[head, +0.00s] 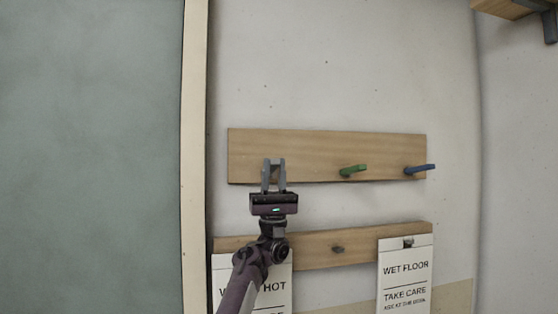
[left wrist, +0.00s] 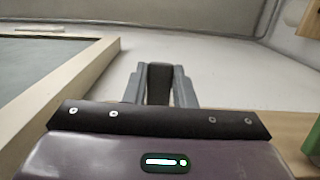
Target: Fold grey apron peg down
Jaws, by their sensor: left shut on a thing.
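The upper wooden board (head: 310,145) on the wall carries a green peg (head: 352,170) and a blue peg (head: 420,169), both sticking out. My left gripper (head: 273,165) is at the left part of this board, shut on the grey apron peg. In the left wrist view the dark grey peg (left wrist: 158,84) sits between the two fingers of my left gripper (left wrist: 159,82). The fingers hide much of the peg in the head view, and its exact angle is hard to tell. My right gripper is not in view.
A pale frame post (head: 194,150) stands at left. The wall above the boards is clear.

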